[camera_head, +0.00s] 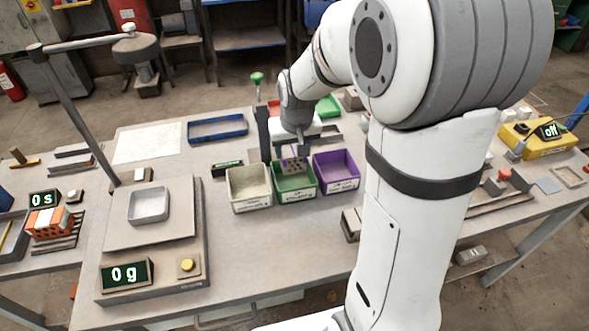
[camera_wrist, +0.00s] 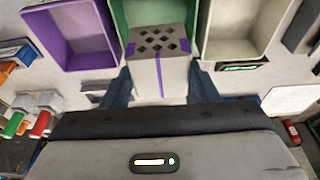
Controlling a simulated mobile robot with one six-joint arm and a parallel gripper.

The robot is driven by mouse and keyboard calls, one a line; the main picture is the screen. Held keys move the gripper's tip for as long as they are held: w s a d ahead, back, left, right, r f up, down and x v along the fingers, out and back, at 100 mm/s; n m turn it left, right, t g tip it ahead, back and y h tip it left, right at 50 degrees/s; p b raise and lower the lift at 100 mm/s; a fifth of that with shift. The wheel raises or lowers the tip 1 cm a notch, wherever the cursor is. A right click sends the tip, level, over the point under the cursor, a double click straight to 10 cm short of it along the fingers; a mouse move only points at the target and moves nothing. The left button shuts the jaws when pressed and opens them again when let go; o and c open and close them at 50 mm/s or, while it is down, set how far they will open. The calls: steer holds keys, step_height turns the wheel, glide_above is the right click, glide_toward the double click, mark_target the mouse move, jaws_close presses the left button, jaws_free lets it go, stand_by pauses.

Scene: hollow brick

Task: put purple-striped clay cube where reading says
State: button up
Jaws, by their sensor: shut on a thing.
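The purple-striped clay cube (camera_wrist: 160,72) is pale, with dark holes in one face and purple stripes. My gripper (camera_wrist: 159,88) is shut on it, one dark finger on each side. In the head view the cube (camera_head: 292,164) is at the green bin (camera_head: 294,195), over or partly inside it; I cannot tell if it touches the floor. A cream bin (camera_head: 250,205) is left of the green bin and a purple bin (camera_head: 337,186) is right of it. Their front labels are too small to read. The scale display (camera_head: 126,275) reads "0 g".
A grey tray (camera_head: 149,205) sits on the scale, left of the bins, with a yellow button (camera_head: 187,265) in front. A timer (camera_head: 43,199) shows "0 s" by an orange brick (camera_head: 50,222). A yellow device (camera_head: 540,138) at right shows "off". A blue tray (camera_head: 217,128) lies behind the bins.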

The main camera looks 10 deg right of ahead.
mark_target(294, 169)
step_height(294, 169, down, 7)
steer(key=shift+d+f, duration=0.1)
steer(key=shift+f, duration=0.1)
stand_by(0.3)
steer(key=shift+f, duration=0.2)
steer(key=o, duration=0.9)
steer(key=shift+r, duration=0.2)
steer(key=v, duration=1.2)
steer(key=s+r, duration=0.2)
steer(key=s, duration=1.5)
steer(key=shift+s+d+r, duration=0.25)
steer(key=shift+s+d, duration=0.1)
steer(key=shift+d, duration=0.05)
